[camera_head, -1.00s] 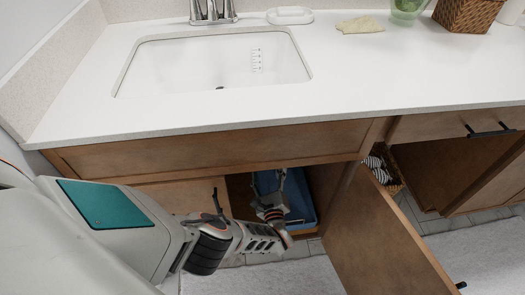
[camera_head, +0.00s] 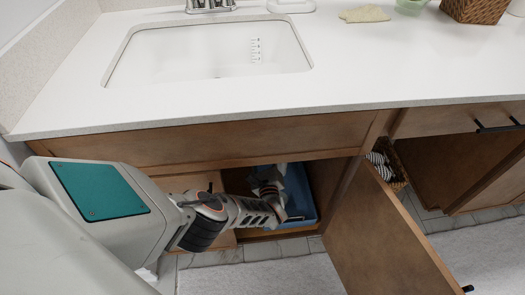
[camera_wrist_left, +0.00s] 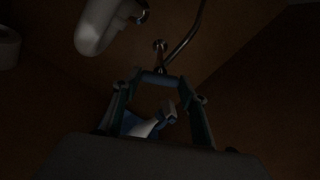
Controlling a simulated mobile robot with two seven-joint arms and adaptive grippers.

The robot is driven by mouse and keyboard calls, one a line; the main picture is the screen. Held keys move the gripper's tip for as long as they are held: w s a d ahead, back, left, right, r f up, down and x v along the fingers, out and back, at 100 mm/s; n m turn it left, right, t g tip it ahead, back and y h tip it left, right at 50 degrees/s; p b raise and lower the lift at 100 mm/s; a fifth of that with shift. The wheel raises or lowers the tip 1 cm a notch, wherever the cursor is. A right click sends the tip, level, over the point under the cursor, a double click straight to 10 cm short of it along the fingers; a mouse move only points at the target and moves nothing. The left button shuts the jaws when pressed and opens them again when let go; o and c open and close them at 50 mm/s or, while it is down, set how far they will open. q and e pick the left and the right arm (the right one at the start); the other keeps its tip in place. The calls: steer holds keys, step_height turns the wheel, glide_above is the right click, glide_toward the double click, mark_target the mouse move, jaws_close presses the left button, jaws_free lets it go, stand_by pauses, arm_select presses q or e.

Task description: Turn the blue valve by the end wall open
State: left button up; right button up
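My left gripper (camera_head: 268,176) reaches through the open cabinet door under the sink, and its tips are hard to see in the head view. In the dark left wrist view, its two fingers (camera_wrist_left: 159,84) stand apart. A dull blue bar (camera_wrist_left: 159,78), which looks like the valve handle, lies between the fingertips. I cannot tell whether the fingers touch it. A chrome fitting (camera_wrist_left: 160,46) shows just beyond it, with a dark curved hose (camera_wrist_left: 190,40) to its right. The valve does not show in the head view. My right gripper is out of view.
A blue bin (camera_head: 298,192) stands inside the cabinet beside my gripper. The open door (camera_head: 385,235) stands to the right of my arm. A white pipe (camera_wrist_left: 97,27) hangs at upper left in the wrist view. A pale bottle-like object (camera_wrist_left: 150,126) shows below the fingers.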

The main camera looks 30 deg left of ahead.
arm_select(q)
steer(key=c, duration=0.3)
steer(key=shift+n, duration=0.7)
steer(key=o, duration=1.1)
